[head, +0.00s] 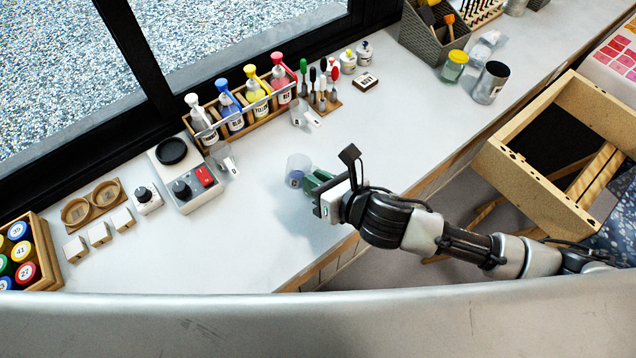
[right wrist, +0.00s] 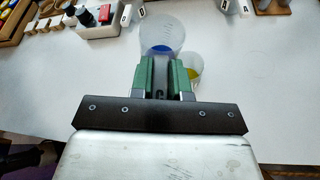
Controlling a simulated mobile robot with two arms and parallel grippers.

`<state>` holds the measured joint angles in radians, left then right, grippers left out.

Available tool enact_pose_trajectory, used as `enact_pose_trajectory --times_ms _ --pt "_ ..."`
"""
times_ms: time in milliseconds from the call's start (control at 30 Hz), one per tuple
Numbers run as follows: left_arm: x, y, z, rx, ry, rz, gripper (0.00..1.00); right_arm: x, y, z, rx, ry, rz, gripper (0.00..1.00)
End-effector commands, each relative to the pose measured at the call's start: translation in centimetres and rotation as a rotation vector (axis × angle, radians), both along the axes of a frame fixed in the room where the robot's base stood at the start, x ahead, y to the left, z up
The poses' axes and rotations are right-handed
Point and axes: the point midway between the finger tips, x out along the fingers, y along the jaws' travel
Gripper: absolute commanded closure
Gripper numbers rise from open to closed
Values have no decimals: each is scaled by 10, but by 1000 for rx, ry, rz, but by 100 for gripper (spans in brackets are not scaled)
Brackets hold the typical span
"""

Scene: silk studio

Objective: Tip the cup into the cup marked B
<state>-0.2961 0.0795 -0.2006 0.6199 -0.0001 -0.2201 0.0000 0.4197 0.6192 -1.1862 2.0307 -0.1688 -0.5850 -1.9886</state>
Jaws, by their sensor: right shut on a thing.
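My right gripper (head: 318,183) has green fingers and is low over the front part of the white bench. It is shut on a small clear cup (head: 297,164) with blue in its bottom. In the right wrist view, this cup (right wrist: 161,38) stands just beyond the fingertips (right wrist: 163,72) and looks roughly upright. A second clear cup with yellow in it (right wrist: 195,67) is close beside it on the right, partly hidden by a finger. In the head view I cannot make out the yellow one. No letter B is readable on either cup. My left gripper is out of view.
A scale (head: 188,178) with a red-buttoned front stands to the left. A rack of coloured bottles (head: 245,112) lines the window side. A metal canister (head: 490,83) and a yellow-lidded jar (head: 454,66) stand at the right. The bench between is clear.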

Motion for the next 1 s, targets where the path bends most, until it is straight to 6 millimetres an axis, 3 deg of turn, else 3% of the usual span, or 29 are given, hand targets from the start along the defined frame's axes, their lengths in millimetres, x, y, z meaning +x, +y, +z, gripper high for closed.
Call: enact_pose_trajectory --times_ms 1000 --pt "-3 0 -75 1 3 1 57 4 -5 -12 520 406 0 100"
